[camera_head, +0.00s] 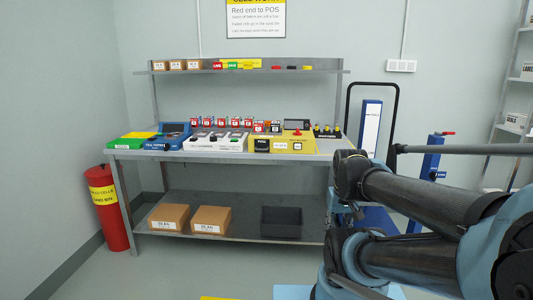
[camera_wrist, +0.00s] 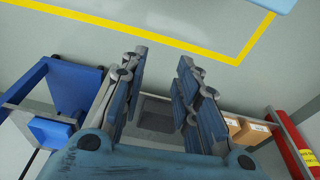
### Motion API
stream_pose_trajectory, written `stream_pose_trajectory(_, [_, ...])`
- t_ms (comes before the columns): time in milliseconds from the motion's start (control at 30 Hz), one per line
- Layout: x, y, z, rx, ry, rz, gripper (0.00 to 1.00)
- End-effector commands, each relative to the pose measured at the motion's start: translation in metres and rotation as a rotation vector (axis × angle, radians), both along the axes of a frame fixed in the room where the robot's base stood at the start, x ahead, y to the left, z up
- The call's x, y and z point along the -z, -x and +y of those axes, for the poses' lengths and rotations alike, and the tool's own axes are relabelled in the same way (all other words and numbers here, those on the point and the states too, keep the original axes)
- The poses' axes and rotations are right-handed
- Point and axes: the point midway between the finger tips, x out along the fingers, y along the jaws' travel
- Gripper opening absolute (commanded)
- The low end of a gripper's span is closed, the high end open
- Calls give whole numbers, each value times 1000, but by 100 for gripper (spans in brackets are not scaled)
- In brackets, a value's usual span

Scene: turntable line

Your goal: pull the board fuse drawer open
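The yellow board (camera_head: 281,144) sits on the workbench, right of centre, with a red button on top. A black drawer-like front (camera_head: 262,146) with a small label is on its left front face; it looks flush, and its lettering is too small to read surely. In the wrist view my gripper (camera_wrist: 158,75) is open, with nothing between its fingers. The board does not show in the wrist view, and my gripper is away from it. In the head view my arm fills the lower right, and I cannot make out the fingertips there.
The workbench (camera_head: 165,155) also holds a blue device (camera_head: 173,133), a green tray (camera_head: 131,142), white fixtures (camera_head: 216,141) and several red-and-white cells. Cardboard boxes (camera_head: 211,219) and a dark bin (camera_head: 281,222) lie on its lower shelf. A red cylinder (camera_head: 107,213) stands left.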

Motion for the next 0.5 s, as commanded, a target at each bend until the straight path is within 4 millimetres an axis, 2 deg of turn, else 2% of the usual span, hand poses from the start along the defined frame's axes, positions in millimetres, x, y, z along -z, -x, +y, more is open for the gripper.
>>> stream_pose_trajectory(200, [-5,6,0,5,-1,-15,29])
stream_pose_trajectory(267, [-6,2,1,16,-6,-30,29])
stream_pose_trajectory(367, [-10,-18,3,59,-21,-70,29])
stream_pose_trajectory(500, [-20,-60,13,159,-70,-167,29])
